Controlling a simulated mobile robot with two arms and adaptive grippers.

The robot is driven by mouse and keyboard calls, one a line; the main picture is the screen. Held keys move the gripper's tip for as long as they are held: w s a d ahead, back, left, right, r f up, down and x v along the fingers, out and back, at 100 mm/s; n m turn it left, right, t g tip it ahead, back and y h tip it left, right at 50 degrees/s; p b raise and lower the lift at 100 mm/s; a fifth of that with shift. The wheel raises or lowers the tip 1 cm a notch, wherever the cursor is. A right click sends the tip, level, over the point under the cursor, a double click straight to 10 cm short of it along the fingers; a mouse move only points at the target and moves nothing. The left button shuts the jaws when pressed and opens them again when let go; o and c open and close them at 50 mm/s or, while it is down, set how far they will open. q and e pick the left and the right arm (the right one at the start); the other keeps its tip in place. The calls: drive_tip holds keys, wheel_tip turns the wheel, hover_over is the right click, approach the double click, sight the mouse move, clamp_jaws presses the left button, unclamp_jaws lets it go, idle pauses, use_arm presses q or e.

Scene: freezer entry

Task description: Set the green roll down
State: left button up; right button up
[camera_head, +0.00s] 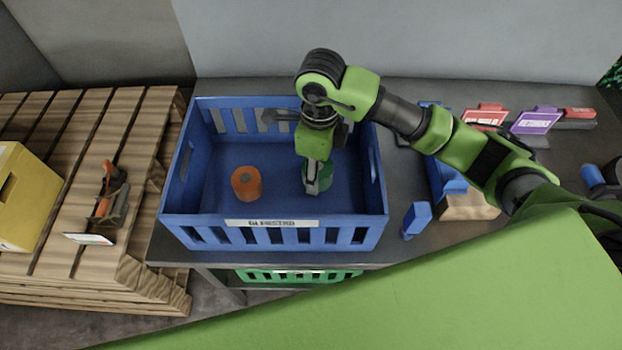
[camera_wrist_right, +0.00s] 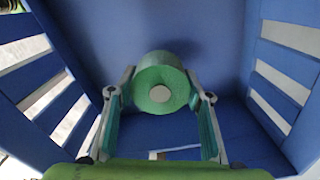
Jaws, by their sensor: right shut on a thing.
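The green roll (camera_wrist_right: 160,84) is between the fingers of my right gripper (camera_wrist_right: 160,100), which is shut on it, inside the blue crate. In the head view the green roll (camera_head: 318,188) shows only in part below the right gripper (camera_head: 313,186). The roll is low in the right half of the blue crate (camera_head: 275,236). I cannot tell whether it touches the crate floor. An orange roll (camera_head: 246,184) stands in the crate to the left of the right gripper. My left gripper is not in view.
The crate stands on a grey table (camera_head: 401,170). To its right are a blue block (camera_head: 416,218), a red sign (camera_head: 486,115) and a purple sign (camera_head: 535,120). A wooden pallet (camera_head: 110,240) with a yellow box (camera_head: 26,195) is at the left.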

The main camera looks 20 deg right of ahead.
wheel_tip(320, 180, down, 4)
drive_tip(key=shift+f+p, duration=0.2)
drive_tip(key=shift+p, duration=0.35)
drive_tip(key=shift+f, duration=0.1)
drive_tip(key=shift+f+b, duration=0.2)
drive_tip(key=shift+b, duration=0.1)
drive_tip(key=o, duration=1.2)
